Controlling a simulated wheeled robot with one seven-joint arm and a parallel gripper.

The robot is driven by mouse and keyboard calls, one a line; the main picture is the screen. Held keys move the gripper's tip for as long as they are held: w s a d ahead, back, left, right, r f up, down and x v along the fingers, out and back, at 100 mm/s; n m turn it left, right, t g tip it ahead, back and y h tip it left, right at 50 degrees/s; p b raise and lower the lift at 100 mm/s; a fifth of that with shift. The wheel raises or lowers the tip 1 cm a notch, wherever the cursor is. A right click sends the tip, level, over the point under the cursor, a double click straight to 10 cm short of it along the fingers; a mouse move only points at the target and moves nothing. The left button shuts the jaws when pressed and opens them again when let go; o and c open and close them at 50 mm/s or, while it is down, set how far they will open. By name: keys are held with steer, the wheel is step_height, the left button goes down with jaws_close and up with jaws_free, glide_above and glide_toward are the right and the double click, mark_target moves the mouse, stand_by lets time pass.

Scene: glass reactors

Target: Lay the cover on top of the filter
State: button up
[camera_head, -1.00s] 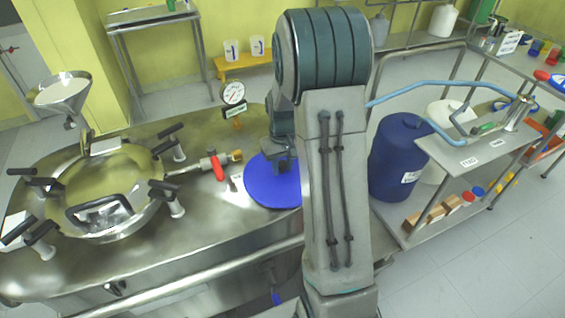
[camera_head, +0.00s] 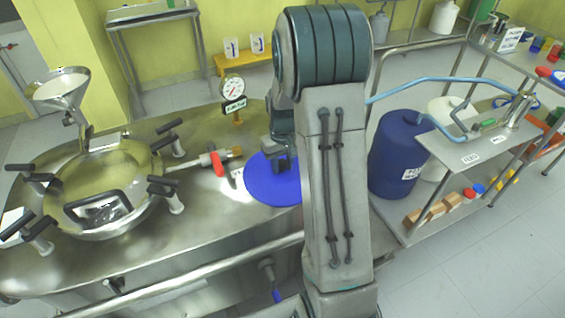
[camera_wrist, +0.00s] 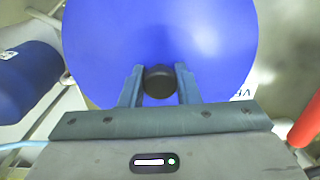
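In the head view the blue cover (camera_head: 262,187) sits at the right part of the steel vessel top, partly behind my arm. In the wrist view the cover (camera_wrist: 215,45) fills the upper middle. My gripper (camera_wrist: 159,84) has one finger on each side of the black knob (camera_wrist: 159,88), with no clear gap. In the head view my gripper (camera_head: 281,165) is over the disc. I cannot make out the filter; whether it lies under the cover is hidden.
A red-handled valve (camera_head: 217,163) lies left of the cover, with a gauge (camera_head: 233,88) behind it. A round metal hatch (camera_head: 105,190) with clamps and a funnel (camera_head: 62,90) are further left. A blue drum (camera_head: 398,155) and a steel trolley (camera_head: 480,150) stand at right.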

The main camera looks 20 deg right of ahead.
mark_target(282, 162)
steer(key=o, duration=0.5)
steer(key=shift+r, duration=0.15)
step_height(282, 162, up, 14)
steer(key=shift+f, duration=0.2)
